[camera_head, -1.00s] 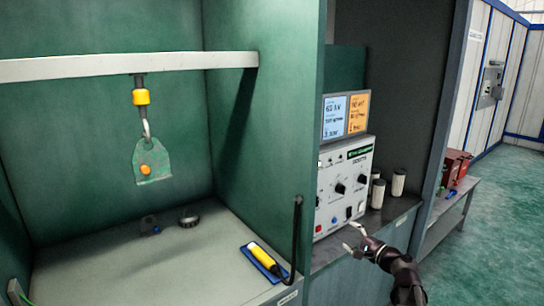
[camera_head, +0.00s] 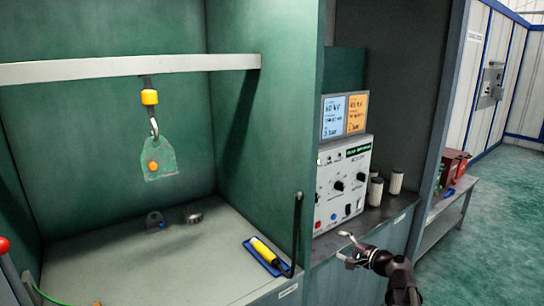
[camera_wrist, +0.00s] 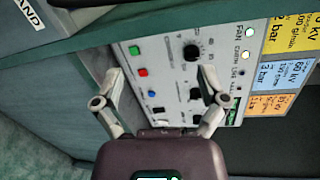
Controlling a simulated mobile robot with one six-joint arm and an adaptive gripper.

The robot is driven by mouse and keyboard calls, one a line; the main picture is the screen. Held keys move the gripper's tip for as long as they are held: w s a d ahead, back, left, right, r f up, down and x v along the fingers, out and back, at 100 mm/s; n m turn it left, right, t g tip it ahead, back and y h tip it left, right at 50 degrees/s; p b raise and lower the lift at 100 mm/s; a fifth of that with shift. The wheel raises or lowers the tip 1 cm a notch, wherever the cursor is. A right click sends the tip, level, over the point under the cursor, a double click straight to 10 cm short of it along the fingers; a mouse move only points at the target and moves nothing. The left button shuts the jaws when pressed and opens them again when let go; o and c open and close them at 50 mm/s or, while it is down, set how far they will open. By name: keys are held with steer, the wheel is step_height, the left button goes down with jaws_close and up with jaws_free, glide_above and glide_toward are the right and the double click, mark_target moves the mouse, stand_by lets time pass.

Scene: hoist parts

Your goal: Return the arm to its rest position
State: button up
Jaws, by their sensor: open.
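My gripper (camera_head: 347,249) is open and empty in front of the control box, at the lower right of the head view. In the wrist view my gripper (camera_wrist: 160,85) shows its two fingers spread wide with nothing between them. The control box (camera_head: 342,186) is light grey, with black knobs and red and blue buttons. Its panel (camera_wrist: 170,75) lies behind the fingers in the wrist view, and I see no clear contact.
A yellow-handled tool (camera_head: 264,250) lies on a blue pad beside a black upright rod (camera_head: 297,230). Cylinders (camera_head: 396,182) stand right of the box. Open floor (camera_head: 500,220) lies at the right.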

steer(key=s+a+f+n+g+h+p, duration=0.3)
steer(key=s+a+f+n+g, duration=0.4)
steer(key=s+a+f+g, duration=0.1)
steer(key=s+d+f+n+g+h+p, duration=0.1)
steer(key=s+n+g+h, duration=0.1)
steer(key=s+h, duration=0.2)
steer(key=s+d+f+n+g+h+p, duration=0.1)
steer(key=s+d+n+g+h, duration=0.1)
steer(key=s, duration=0.3)
steer(key=shift+s+d+n+h+p, duration=0.3)
steer(key=shift+n+h, duration=0.2)
steer(key=shift+h, duration=0.4)
steer(key=shift+a+f, duration=0.1)
stand_by(0.9)
